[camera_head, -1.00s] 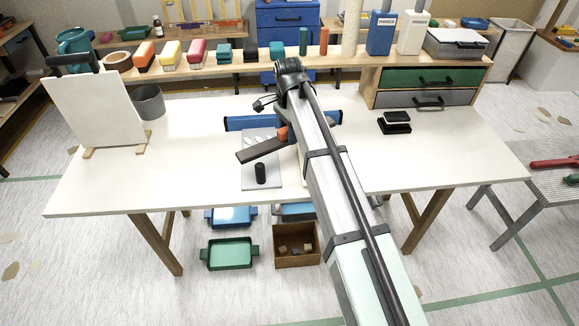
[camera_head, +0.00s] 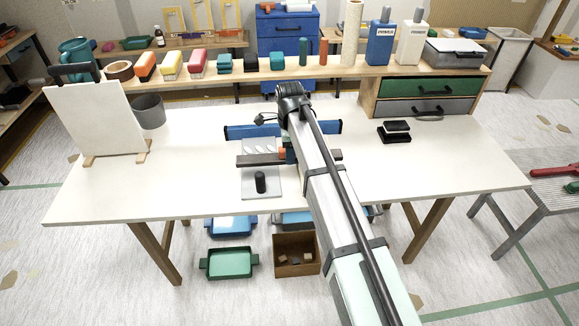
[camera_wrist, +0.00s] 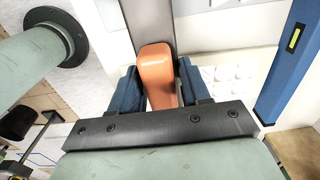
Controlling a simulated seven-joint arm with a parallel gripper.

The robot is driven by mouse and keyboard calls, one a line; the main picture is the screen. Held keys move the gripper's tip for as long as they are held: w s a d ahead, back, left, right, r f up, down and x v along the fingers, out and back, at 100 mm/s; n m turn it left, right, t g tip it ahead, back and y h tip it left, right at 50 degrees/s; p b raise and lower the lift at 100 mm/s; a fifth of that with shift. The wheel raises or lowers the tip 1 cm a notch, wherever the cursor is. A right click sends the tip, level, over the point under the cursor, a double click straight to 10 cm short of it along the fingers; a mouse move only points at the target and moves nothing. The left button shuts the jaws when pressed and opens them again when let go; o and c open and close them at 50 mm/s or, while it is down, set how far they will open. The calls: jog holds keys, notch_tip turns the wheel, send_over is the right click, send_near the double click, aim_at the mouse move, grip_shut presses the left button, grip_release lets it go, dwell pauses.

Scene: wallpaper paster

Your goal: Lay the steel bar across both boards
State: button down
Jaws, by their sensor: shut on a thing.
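The dark grey steel bar (camera_head: 262,159) runs left to right over the middle of the table. Its left part crosses over a pale patterned board (camera_head: 263,146), and its right end shows past my arm. My gripper (camera_wrist: 160,88) is shut on the bar's orange grip (camera_wrist: 157,75), one finger on each side. The bar's grey face (camera_wrist: 147,22) extends upward in the wrist view. A board with raised pattern (camera_wrist: 232,80) lies to the right there. Whether the bar touches the board is unclear. My arm hides much of the area, and I cannot make out a second board.
A short black cylinder (camera_head: 260,182) stands on the pale plate in front of the bar. A blue level (camera_head: 240,131) lies behind it. A white upright panel (camera_head: 95,120) and grey cup (camera_head: 148,111) are left; a black pad (camera_head: 395,132) is right. The table's front is clear.

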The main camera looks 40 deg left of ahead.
jog(key=shift+f, duration=3.05)
jog(key=shift+f, duration=0.6)
jog(key=c, duration=0.5)
grip_release()
notch_tip(320, 180, up, 13)
jog(key=shift+r, duration=0.1)
